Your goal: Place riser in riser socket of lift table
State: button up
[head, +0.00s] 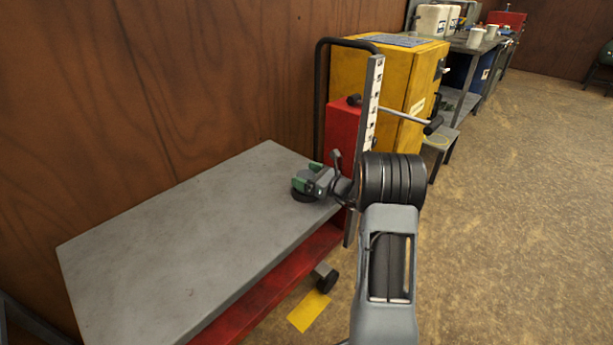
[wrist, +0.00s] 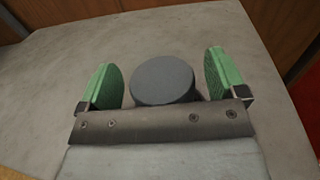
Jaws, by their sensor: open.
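The riser is a dark grey round-topped piece (wrist: 163,84) standing on the lift table between my fingers in the wrist view. My gripper (head: 306,177) is open, with a green pad on each side of the riser and a visible gap at both. In the head view it sits low over the far right corner of the grey lift table top (head: 175,230). A dark round edge (head: 303,196) shows under it at the table surface; I cannot tell whether this is riser or socket. The riser socket is otherwise hidden, so the riser's seating cannot be seen.
The rest of the table top is bare. A scaled upright post (head: 371,105) and a red unit (head: 341,130) stand close behind my gripper. A yellow cabinet (head: 412,90) is beyond. A wooden wall runs along the left; open floor (head: 520,200) lies right.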

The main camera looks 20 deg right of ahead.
jog(key=p+v, duration=0.2)
jog(key=v, duration=0.9)
jog(key=s+a+n+g, duration=0.1)
jog(key=a+n+g, duration=0.1)
jog(key=a, duration=0.2)
jog(key=s+a+r+n+g+y, duration=0.1)
jog(key=s+a+n+g, duration=0.1)
jog(key=a+n+g, duration=0.1)
jog(key=s+a+r+n+g+y, duration=0.1)
jog(key=a+n+g, duration=0.1)
jog(key=a+n, duration=0.1)
jog(key=shift+s+a+r, duration=0.15)
jog(key=shift+s+a, duration=0.05)
jog(key=shift+a, duration=0.7)
jog(key=s+a+r+n+g+h, duration=0.1)
jog(key=s+a+n+g+h, duration=0.1)
jog(key=s+n+h, duration=0.4)
jog(key=s+a+r+n+g+h, duration=0.1)
jog(key=s+a+n+g+h, duration=0.2)
jog(key=s+n, duration=0.7)
jog(key=a+n+h, duration=0.1)
jog(key=n+h, duration=0.1)
jog(key=n, duration=0.3)
jog(key=shift+a+h, duration=0.25)
jog(key=shift+h, duration=0.15)
